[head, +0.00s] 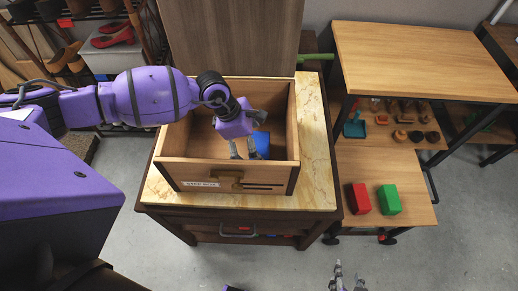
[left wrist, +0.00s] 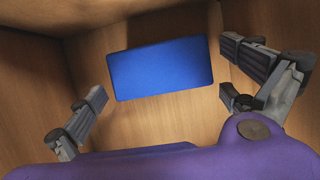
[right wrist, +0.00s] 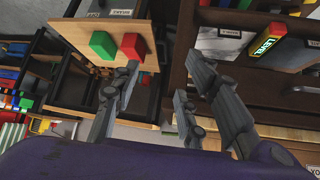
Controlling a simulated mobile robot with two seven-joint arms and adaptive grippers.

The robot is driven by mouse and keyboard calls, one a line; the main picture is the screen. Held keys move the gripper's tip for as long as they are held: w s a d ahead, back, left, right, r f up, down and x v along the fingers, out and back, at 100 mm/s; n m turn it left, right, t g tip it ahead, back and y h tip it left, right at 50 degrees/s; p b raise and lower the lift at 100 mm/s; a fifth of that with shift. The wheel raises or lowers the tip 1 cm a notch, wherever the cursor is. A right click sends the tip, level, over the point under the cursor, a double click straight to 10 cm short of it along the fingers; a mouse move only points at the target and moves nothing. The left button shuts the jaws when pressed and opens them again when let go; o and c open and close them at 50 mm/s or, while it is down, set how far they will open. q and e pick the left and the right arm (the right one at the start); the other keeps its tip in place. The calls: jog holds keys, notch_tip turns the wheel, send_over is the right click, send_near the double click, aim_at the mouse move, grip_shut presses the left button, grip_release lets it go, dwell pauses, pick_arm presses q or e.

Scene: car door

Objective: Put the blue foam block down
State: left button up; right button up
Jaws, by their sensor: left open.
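The blue foam block (head: 262,146) lies inside an open wooden box (head: 230,174), on its floor. In the left wrist view the block (left wrist: 160,68) shows whole, ahead of the fingers and between their lines. My left gripper (head: 243,152) reaches down into the box beside the block. Its fingers (left wrist: 175,85) are spread wide with nothing between them, and I see no contact with the block. My right gripper (head: 345,282) is low at the bottom edge of the head view, away from the box. In the right wrist view its fingers (right wrist: 165,75) are apart and empty.
The box stands on a marble-topped cabinet (head: 316,140) with its wooden lid raised behind. A wooden shelf unit at the right holds a red block (head: 360,199) and a green block (head: 389,199). Its upper top (head: 430,60) is bare. A shoe rack stands at the far left.

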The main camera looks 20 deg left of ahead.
pick_arm(q)
jog(key=v, duration=0.7)
jog(key=shift+a+r, duration=0.2)
jog(key=shift+r, duration=0.15)
jog(key=shift+s, duration=0.1)
